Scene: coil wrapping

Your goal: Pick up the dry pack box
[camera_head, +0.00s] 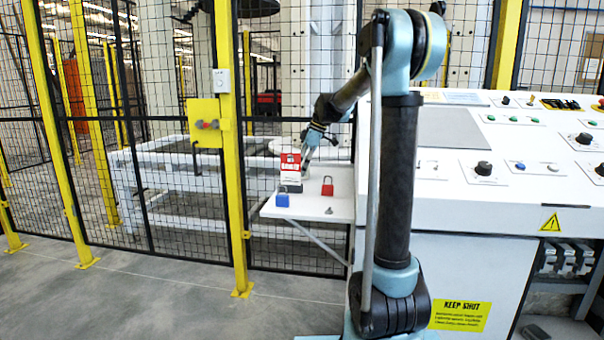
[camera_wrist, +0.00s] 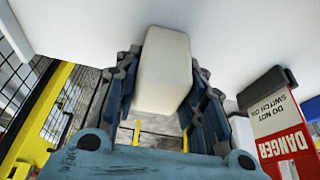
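The dry pack box, a plain white block (camera_wrist: 163,70), is in the wrist view between the two fingers of my gripper (camera_wrist: 165,85). The fingers lie along its left and right sides, very close to it. Whether both press on it is not clear. In the head view my gripper (camera_head: 309,150) points down over the small white shelf (camera_head: 340,208), behind the red and white danger tag. The box cannot be made out there.
A danger tag (camera_head: 290,165) stands close to my gripper and also shows in the wrist view (camera_wrist: 280,130). A red padlock (camera_head: 327,189) and a blue padlock (camera_head: 282,199) are on the shelf. The control console (camera_head: 470,140) is at right, mesh fencing (camera_head: 160,100) at left.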

